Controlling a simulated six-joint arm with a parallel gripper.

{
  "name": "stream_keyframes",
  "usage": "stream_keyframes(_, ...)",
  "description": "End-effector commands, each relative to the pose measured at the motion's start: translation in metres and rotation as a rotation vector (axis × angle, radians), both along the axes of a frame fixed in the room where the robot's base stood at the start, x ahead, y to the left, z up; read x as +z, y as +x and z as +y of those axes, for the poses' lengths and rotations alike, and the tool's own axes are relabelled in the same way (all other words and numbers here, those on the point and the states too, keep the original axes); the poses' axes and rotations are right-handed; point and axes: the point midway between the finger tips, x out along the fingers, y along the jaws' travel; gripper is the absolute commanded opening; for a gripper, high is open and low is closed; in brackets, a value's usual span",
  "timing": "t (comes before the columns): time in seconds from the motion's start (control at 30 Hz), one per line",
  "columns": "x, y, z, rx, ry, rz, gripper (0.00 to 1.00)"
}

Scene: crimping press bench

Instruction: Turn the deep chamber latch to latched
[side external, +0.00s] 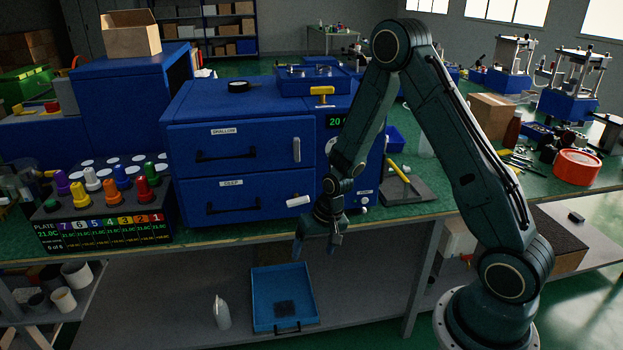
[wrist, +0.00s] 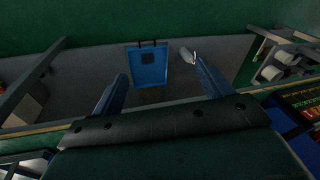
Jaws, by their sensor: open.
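The deep chamber door (side external: 231,198) is the lower door of the blue cabinet and looks closed, with a black bar handle. Its white deep chamber latch (side external: 298,201) lies nearly horizontal at the door's right edge. The shallow chamber door (side external: 235,146) above has a white latch (side external: 296,149) standing upright. My gripper (side external: 316,252) hangs in front of the bench edge, below and to the right of the deep latch, apart from it. Its fingers point down, open and empty. The wrist view shows the open fingers (wrist: 161,72) above the lower shelf; no latch shows there.
A blue tray (side external: 258,315) and a white bottle (side external: 221,312) are on the lower shelf; the tray also shows in the wrist view (wrist: 134,68). A rack of coloured knobs (side external: 95,230) stands left of the cabinet. A grey pad (side external: 402,190) lies to the right.

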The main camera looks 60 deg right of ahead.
Motion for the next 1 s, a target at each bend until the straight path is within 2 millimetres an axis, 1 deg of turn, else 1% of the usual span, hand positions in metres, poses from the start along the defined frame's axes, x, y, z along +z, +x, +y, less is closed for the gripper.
stream_keyframes(0.03,0.007,0.004,0.002,0.008,-0.055,0.001,0.78)
stream_keyframes(0.17,0.026,0.012,0.002,-0.005,-0.194,-0.002,0.78)
stream_keyframes(0.27,0.044,0.019,0.002,-0.024,-0.297,-0.021,0.78)
stream_keyframes(0.37,0.067,0.025,0.005,-0.05,-0.394,-0.054,0.78)
stream_keyframes(0.5,0.102,0.033,0.011,-0.101,-0.518,-0.118,0.78)
stream_keyframes(0.6,0.128,0.036,0.016,-0.14,-0.589,-0.173,0.78)
stream_keyframes(0.7,0.15,0.037,0.021,-0.178,-0.64,-0.22,0.78)
stream_keyframes(0.83,0.169,0.037,0.025,-0.213,-0.678,-0.263,0.78)
stream_keyframes(1.0,0.176,0.037,0.026,-0.229,-0.695,-0.28,0.78)
